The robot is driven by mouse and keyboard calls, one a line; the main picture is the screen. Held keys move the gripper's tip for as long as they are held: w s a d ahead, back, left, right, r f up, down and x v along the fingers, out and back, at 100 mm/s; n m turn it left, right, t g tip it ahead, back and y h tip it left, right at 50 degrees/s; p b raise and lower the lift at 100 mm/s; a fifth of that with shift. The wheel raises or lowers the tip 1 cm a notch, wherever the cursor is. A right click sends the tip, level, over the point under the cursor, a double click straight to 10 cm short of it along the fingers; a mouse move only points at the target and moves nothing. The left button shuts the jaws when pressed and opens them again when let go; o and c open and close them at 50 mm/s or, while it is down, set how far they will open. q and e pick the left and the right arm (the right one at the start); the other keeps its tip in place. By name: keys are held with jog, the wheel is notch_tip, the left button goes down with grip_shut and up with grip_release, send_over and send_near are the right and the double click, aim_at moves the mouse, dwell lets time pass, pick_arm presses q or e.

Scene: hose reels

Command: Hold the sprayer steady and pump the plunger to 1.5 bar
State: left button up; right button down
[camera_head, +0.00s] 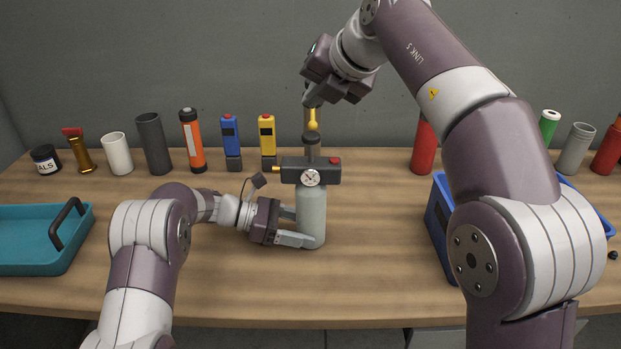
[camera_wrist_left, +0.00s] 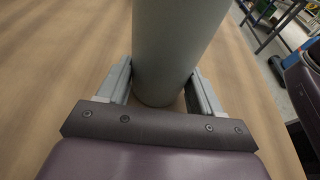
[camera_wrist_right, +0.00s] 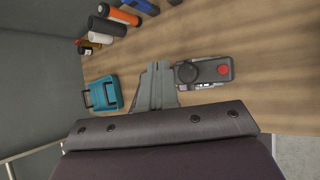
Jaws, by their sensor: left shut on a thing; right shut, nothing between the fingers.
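The sprayer stands upright on the table, with a grey-green bottle (camera_head: 312,215) and a dark head (camera_head: 296,171). Its head has a round gauge (camera_head: 310,178), a red button (camera_head: 335,161) and a yellow tip at left. The gauge reading is too small to tell. The plunger's dark knob (camera_head: 313,139) sits raised above the head. My left gripper (camera_head: 303,226) is shut around the lower bottle, which also shows between its fingers in the left wrist view (camera_wrist_left: 175,45). My right gripper (camera_head: 312,101) is shut and empty, pointing down above the knob. The knob (camera_wrist_right: 188,73) shows beside its fingers in the right wrist view.
A teal tray (camera_head: 40,250) lies at left and a blue bin (camera_head: 438,215) at right, partly behind my right arm. Along the back stand a white cup (camera_head: 117,153), a dark cylinder (camera_head: 153,143), an orange flashlight (camera_head: 192,140) and blue and yellow devices. A yellow object (camera_head: 312,117) shows behind the plunger.

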aim_at(317, 142)
pick_arm(q)
jog(key=shift+f, duration=0.1)
pick_arm(e)
notch_tip(317, 142, down, 8)
jog(key=shift+f, duration=0.9)
dwell(1.3)
pick_arm(q)
jog(key=shift+s, duration=0.1)
pick_arm(e)
jog(key=shift+f, duration=0.55)
jog(key=shift+w+r, duration=0.1)
jog(key=shift+r, duration=3.3)
jog(key=shift+r, duration=0.1)
